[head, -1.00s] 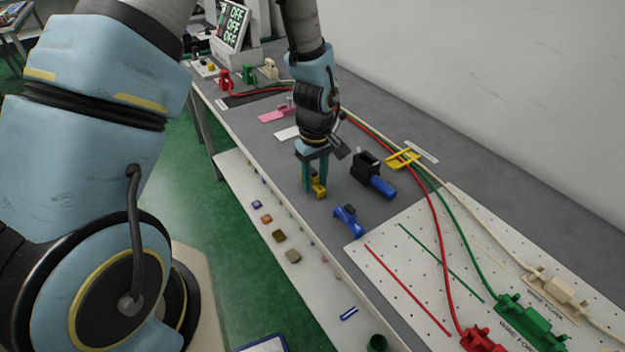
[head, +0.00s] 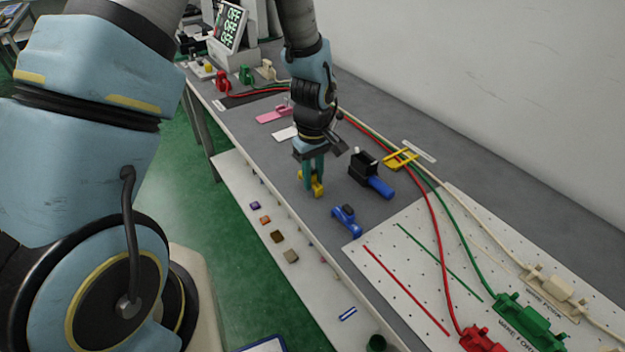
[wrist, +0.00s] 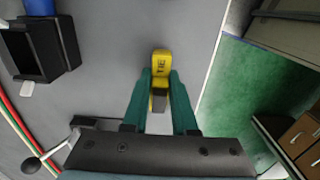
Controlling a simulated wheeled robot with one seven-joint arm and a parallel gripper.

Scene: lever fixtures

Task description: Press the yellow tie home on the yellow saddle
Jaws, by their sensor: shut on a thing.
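The yellow tie (head: 318,190) is on the grey bench top, near its front edge. In the wrist view the tie (wrist: 160,63) shows its lettered yellow top between my fingers. My gripper (head: 311,188) points down with its teal fingers shut on the tie; the fingers also show in the wrist view (wrist: 161,80). The yellow saddle (head: 402,158) is farther back and to the right in the head view, with the red, green and cream wires running at it. The saddle is not in the wrist view.
A black holder (head: 363,168) with a blue handle (head: 380,187) stands between my gripper and the saddle. A blue tool (head: 346,221) lies near the front edge. A white perforated board (head: 440,265) with wire fixtures is at the right. Bare bench lies around the gripper.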

